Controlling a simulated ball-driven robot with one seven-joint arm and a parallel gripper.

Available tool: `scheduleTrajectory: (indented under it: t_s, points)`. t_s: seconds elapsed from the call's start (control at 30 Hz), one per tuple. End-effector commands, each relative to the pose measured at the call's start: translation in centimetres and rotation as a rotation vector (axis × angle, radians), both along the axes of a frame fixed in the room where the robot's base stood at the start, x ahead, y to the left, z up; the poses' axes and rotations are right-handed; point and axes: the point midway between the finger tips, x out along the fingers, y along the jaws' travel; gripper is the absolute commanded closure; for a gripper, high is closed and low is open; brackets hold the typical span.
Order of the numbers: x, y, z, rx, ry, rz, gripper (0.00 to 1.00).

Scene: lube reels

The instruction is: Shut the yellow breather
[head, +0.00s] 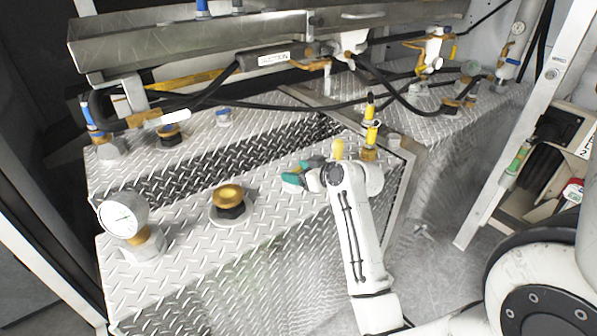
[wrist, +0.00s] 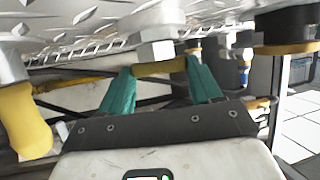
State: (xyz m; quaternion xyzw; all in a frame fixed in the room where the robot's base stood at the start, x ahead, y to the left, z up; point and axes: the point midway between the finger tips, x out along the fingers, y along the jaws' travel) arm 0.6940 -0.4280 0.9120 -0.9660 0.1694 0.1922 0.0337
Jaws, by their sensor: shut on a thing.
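My gripper (head: 302,173) with teal fingers is low over the diamond-plate tank top in the head view. In the wrist view its two fingers (wrist: 162,88) stand on either side of a small yellow piece, the yellow breather (wrist: 160,68), and are shut on it. The wrist picture is upside down, with the plate at the top. The yellow piece sits against a steel hex fitting (wrist: 155,48). In the head view the fingers and wrist hide the held piece, so its angle cannot be told there.
A yellow post (head: 338,148) stands close beside my wrist, and a yellow-banded valve (head: 372,133) just behind it. A brass-capped black fitting (head: 229,196) and a pressure gauge (head: 123,219) stand to the left. Black hoses (head: 270,107) cross behind. The plate front is clear.

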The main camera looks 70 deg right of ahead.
Motion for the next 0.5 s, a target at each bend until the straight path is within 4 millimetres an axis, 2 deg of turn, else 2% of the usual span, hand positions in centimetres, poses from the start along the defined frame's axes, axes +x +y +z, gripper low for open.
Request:
scheduleTrajectory:
  t_s: [0.5]
  points:
    - [0.2, 0.41, -0.02, 0.002, 0.003, -0.209, 0.67]
